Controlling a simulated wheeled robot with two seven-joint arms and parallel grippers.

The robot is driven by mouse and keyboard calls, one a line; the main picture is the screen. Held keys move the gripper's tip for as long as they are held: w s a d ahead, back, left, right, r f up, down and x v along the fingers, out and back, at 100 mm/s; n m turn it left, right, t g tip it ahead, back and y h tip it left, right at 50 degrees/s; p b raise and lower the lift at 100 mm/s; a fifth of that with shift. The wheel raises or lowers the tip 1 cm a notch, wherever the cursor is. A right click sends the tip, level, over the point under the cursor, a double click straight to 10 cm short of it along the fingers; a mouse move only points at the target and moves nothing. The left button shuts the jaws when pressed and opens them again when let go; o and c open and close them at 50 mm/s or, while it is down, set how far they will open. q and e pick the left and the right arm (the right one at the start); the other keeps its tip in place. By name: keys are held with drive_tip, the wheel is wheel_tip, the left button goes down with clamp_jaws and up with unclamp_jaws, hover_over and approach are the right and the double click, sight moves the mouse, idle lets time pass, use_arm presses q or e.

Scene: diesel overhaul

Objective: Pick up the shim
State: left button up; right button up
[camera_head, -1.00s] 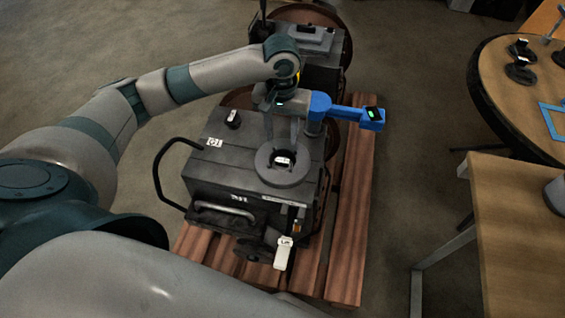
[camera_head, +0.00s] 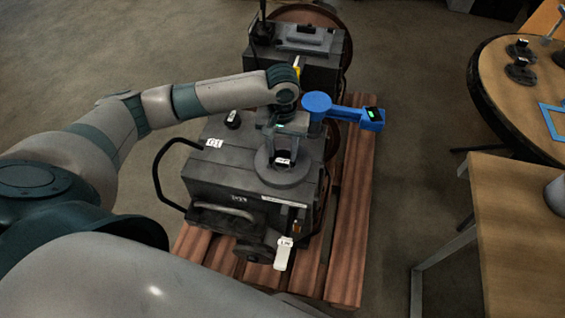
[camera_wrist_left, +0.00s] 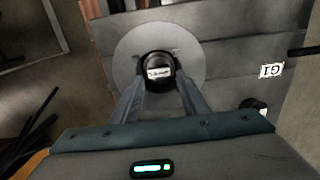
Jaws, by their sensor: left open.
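A small dark piece with a white label (camera_head: 283,161), which I take for the shim, sits in the middle of a grey round ring (camera_head: 268,174) on top of the dark engine block (camera_head: 215,170). It also shows in the left wrist view (camera_wrist_left: 158,72), between the fingertips. My left gripper (camera_head: 283,150) is open above the ring and points down, with one finger on each side of the piece. In the left wrist view, the open fingers (camera_wrist_left: 160,86) show no clear contact with it. My right gripper is not in view.
A blue tool (camera_head: 345,112) with a green display is close right of my left gripper. A second dark engine unit (camera_head: 285,70) stands behind. The block rests on a wooden pallet (camera_head: 350,220). Tables (camera_head: 520,215) stand at the right, with floor between.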

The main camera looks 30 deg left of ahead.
sight(283, 160)
use_arm(q)
wheel_tip(283, 160, down, 2)
drive_tip(key=shift+s+d+f, duration=0.1)
drive_tip(key=shift+f, duration=0.65)
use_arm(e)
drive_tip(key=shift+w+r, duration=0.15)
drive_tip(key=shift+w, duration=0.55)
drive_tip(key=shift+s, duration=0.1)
use_arm(q)
drive_tip(key=c, duration=0.8)
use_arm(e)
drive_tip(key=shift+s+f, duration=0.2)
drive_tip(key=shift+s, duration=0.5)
use_arm(q)
drive_tip(key=shift+r, duration=0.1)
drive_tip(key=shift+c, duration=0.2)
